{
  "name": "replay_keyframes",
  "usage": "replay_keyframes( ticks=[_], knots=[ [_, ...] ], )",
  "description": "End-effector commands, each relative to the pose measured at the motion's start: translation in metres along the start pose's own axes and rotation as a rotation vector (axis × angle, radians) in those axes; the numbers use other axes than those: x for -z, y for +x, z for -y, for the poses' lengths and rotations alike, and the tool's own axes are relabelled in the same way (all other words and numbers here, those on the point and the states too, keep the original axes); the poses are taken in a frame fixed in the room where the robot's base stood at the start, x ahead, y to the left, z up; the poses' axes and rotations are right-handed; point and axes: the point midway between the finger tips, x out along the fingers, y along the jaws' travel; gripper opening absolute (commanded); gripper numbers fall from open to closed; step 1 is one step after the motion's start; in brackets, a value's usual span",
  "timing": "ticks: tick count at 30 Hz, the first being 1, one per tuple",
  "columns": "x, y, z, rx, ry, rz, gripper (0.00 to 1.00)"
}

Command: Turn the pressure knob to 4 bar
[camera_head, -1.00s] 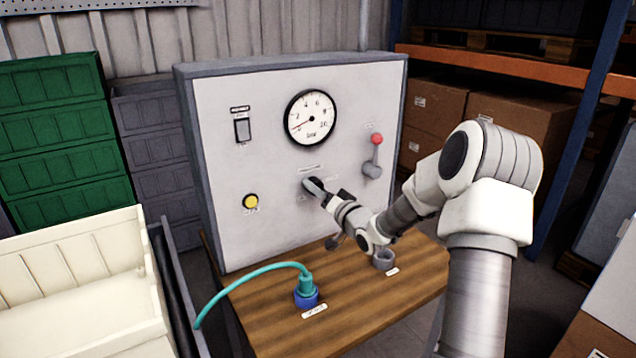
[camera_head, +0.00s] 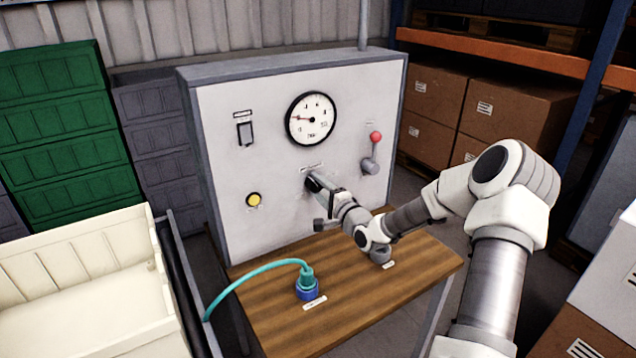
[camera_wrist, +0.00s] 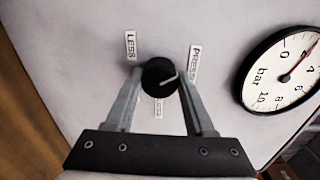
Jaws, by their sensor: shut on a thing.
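The black pressure knob (camera_wrist: 157,68) sits on the pale panel and has a white pointer line. In the wrist view one finger of my gripper (camera_wrist: 160,79) is on each side of it, and the jaws are shut on the knob. In the head view the gripper (camera_head: 317,184) reaches the panel and partly hides the knob. A label reading LESS (camera_wrist: 130,45) is on one side. The round bar gauge (camera_head: 311,119) is above the knob; its red needle points left, at about 2. The gauge also shows in the wrist view (camera_wrist: 286,78).
The panel carries a black switch (camera_head: 245,133), a yellow button (camera_head: 254,200) and a red-tipped lever (camera_head: 374,150). A blue connector (camera_head: 307,290) with a teal hose stands on the wooden table (camera_head: 270,322). A cream crate (camera_head: 85,262) stands at the left.

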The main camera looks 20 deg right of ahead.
Motion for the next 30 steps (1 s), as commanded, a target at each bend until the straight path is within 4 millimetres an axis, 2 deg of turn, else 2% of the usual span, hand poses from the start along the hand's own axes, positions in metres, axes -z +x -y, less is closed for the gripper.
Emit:
replay_keyframes(
  ticks=[18,30],
  knots=[
    [0.0002,-0.0006,-0.0003,-0.001,0.573,0.0,0.0],
    [-0.0003,-0.0003,-0.0001,-0.001,0.803,0.001,0.0]
  ],
)
